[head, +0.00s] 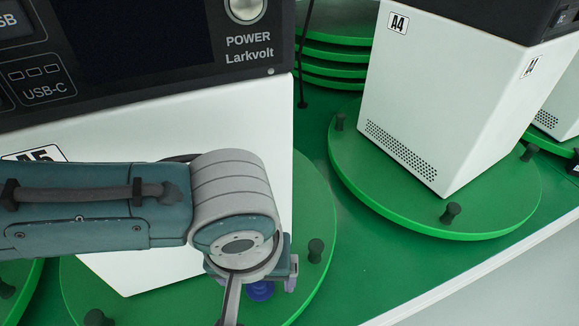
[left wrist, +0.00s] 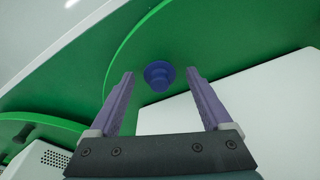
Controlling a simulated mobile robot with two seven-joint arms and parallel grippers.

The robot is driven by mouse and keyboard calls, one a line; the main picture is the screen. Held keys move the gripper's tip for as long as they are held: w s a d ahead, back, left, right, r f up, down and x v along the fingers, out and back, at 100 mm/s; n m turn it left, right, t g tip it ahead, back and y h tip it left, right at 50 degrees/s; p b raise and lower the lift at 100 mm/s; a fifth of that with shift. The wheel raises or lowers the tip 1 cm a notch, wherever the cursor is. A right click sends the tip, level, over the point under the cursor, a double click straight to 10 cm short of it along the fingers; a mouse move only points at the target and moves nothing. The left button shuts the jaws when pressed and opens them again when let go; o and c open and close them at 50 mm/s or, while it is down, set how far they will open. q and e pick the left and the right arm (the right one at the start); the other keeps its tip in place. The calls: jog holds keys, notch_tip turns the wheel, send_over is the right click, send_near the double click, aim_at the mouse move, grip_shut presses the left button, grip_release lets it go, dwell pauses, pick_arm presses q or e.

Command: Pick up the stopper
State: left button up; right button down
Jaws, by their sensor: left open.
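The stopper, a blue-purple round knob (left wrist: 158,74), shows in the left wrist view on a green turntable, beside a white box. In the head view only a small blue part of it (head: 260,291) shows, below my left wrist. My left gripper (left wrist: 160,85) is open and empty. Its purple fingers point at the stopper, which appears between their tips, a little beyond them. In the head view the left gripper (head: 277,268) is mostly hidden behind my wrist. My right gripper is not in view.
The stopper's turntable (head: 318,215) carries a large white device with a black panel (head: 130,60) close to my arm. Dark pegs (head: 316,250) stand around its rim. Another turntable (head: 500,205) at the right carries a white box marked A4 (head: 430,110). Green bench surface (head: 375,255) lies bare between them.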

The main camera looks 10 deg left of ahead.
pick_arm(q)
jog(key=shift+c, duration=0.3)
grip_shut()
dwell(0.3)
